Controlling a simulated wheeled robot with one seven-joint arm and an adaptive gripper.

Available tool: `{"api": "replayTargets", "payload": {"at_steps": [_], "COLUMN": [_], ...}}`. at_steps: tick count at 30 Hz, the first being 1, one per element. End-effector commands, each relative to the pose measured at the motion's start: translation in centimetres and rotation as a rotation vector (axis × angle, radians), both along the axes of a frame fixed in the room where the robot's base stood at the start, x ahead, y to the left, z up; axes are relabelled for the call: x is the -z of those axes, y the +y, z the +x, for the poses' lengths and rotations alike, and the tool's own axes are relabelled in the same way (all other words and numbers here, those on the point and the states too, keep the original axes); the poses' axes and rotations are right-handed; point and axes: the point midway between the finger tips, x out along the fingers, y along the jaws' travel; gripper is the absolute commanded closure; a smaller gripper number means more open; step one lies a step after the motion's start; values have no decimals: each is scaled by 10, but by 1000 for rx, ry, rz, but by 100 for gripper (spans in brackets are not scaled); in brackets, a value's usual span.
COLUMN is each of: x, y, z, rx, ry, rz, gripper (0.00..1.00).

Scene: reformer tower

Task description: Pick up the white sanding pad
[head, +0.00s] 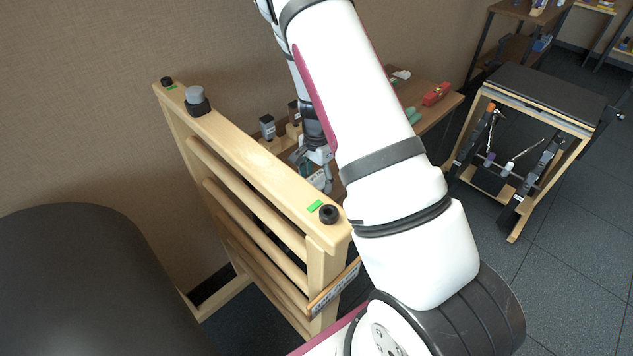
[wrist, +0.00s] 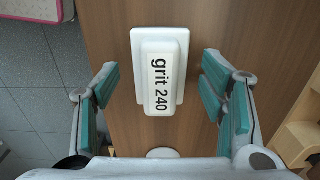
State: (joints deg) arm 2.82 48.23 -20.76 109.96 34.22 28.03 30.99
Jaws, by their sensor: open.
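The white sanding pad (wrist: 162,70) lies on a brown wooden tabletop in the wrist view. It is a white block on a wider white base, with "grit 240" printed in black along it. My gripper (wrist: 158,88) is open, with one teal-padded finger on each side of the pad and a gap on both sides. It holds nothing. In the head view my gripper (head: 318,160) is partly hidden behind my arm, above the workbench. I cannot make out the pad there.
A wooden ladder-like frame (head: 250,160) stands in front of the workbench (head: 440,108). A red tool (head: 436,93) and a green item (head: 412,115) lie on the bench. A padded wooden stand (head: 545,95) is at right, with floor between.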

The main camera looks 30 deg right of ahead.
Motion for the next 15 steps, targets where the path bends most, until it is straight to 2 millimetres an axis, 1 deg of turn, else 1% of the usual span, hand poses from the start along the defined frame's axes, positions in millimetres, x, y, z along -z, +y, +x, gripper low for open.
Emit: {"api": "replayTargets", "payload": {"at_steps": [4, 5, 6, 8, 9, 11, 15], "x": [-1, -1, -1, -1, -1, -1, -1], "y": [0, 0, 0, 0, 0, 0, 0], "z": [0, 0, 0, 0, 0, 0, 0], "rx": [0, 0, 0, 0, 0, 0, 0], "ry": [-1, -1, -1, -1, -1, -1, -1], "rz": [0, 0, 0, 0, 0, 0, 0], "gripper": [35, 42, 51, 64, 74, 86, 87]}}
